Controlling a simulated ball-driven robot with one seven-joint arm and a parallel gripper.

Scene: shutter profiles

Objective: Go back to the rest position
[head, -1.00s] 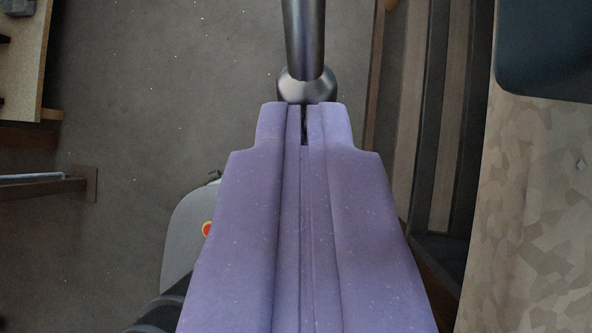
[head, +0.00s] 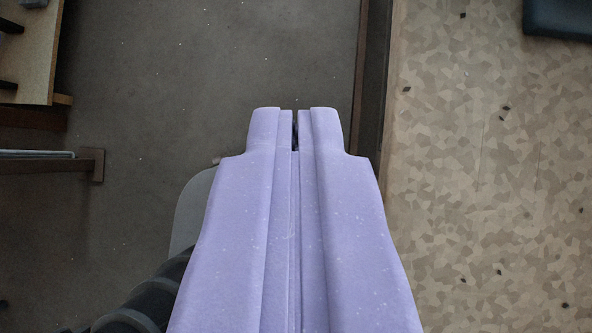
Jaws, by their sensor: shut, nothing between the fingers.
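My gripper (head: 296,115) points up the picture in the head view, with its purple body (head: 295,240) filling the lower middle. Its two fingertips are close together with only a thin dark slit between them. It is shut and holds nothing. It appears above the grey floor (head: 210,80), and nothing touches the fingertips. The task names no object.
A patterned tan surface (head: 490,170) fills the right side, bordered by a dark edge strip (head: 372,90). A dark object (head: 558,18) lies at top right. A wooden-topped piece (head: 32,55) and a metal-topped bar (head: 45,163) stand at left. Open floor lies between.

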